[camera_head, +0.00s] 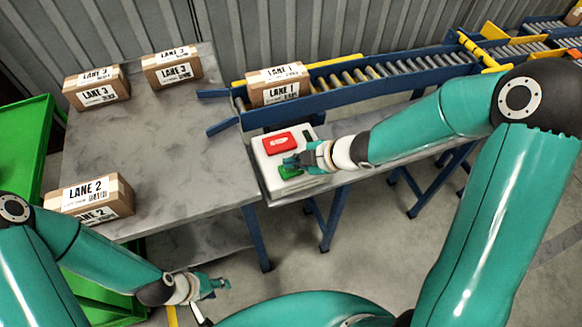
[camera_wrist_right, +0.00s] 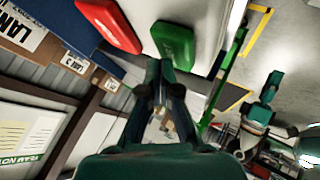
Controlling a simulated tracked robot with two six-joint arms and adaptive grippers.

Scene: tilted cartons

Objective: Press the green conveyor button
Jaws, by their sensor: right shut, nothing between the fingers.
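The green button (camera_head: 290,172) sits beside a red button (camera_head: 279,141) on a white control panel (camera_head: 314,180) at the near end of the conveyor. My right gripper (camera_head: 293,161) is shut and empty, right over the green button and partly covering it. In the right wrist view the green button (camera_wrist_right: 175,42) lies just beyond the shut fingertips (camera_wrist_right: 165,66), with the red button (camera_wrist_right: 108,25) to its left. I cannot tell whether the fingertips touch the green button. My left gripper (camera_head: 217,287) hangs low at the front, away from the panel; its jaw state is unclear.
A LANE 1 carton (camera_head: 278,85) sits on the blue roller conveyor (camera_head: 352,78) behind the panel. The grey table (camera_head: 165,135) holds two LANE 3 cartons (camera_head: 97,88) at the back and a LANE 2 carton (camera_head: 92,199) at front left. A green bin (camera_head: 32,145) stands left.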

